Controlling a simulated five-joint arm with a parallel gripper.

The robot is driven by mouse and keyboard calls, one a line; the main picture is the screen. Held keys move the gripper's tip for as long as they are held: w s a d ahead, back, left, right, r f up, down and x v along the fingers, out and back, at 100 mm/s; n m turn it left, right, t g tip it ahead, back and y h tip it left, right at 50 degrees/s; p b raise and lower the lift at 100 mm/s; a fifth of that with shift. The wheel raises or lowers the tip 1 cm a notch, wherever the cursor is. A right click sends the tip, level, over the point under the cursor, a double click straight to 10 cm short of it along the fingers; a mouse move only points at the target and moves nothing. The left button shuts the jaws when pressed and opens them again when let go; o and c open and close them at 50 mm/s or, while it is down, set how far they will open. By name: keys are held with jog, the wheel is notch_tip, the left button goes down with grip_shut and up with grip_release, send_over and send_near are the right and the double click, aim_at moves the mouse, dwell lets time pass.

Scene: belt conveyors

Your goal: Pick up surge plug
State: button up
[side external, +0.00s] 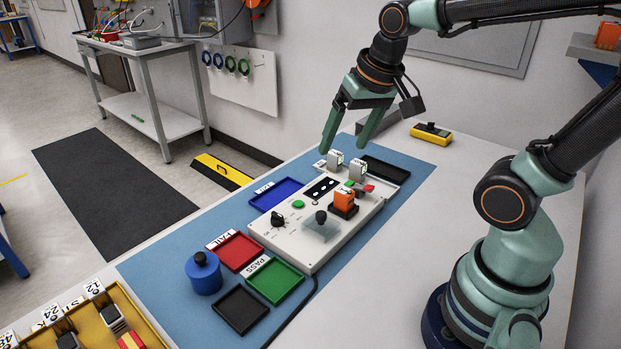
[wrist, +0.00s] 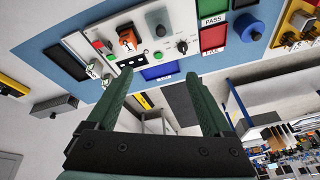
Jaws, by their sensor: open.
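My gripper (side external: 344,146) is open and empty above the back end of a white test box, pointing down. In the wrist view its fingers (wrist: 160,76) are wide apart with nothing between them. Two small grey-white plug-like modules with green marks, one at the left (side external: 335,158) and one at the right (side external: 357,171), stand upright just below the fingertips. An orange block (side external: 344,199) sits in a black holder on the box; in the wrist view the orange block (wrist: 127,40) bears a digit. I cannot tell which of these is the surge plug.
The white test box (side external: 296,238) carries knobs and buttons on a blue mat (side external: 160,271). Blue (side external: 277,193), red (side external: 235,251), green (side external: 274,281) and black trays lie around it. A blue cylinder (side external: 204,274) and a yellow rack of modules stand at front left.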

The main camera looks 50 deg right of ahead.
aim_at(345, 191)
jog(key=w+d+f+m+g, duration=0.4)
jog(key=d+f+m, duration=0.25)
jog(key=m, duration=0.55)
jog(key=shift+m, duration=0.7)
jog(key=f, duration=0.4)
jog(key=d+f, duration=0.1)
jog(key=f, duration=0.7)
jog(key=shift+w+d+f, duration=0.15)
jog(key=shift+w+d, duration=0.1)
jog(key=shift+w, duration=0.15)
jog(key=shift+c, duration=0.3)
grip_shut()
notch_tip(345, 191, up, 20)
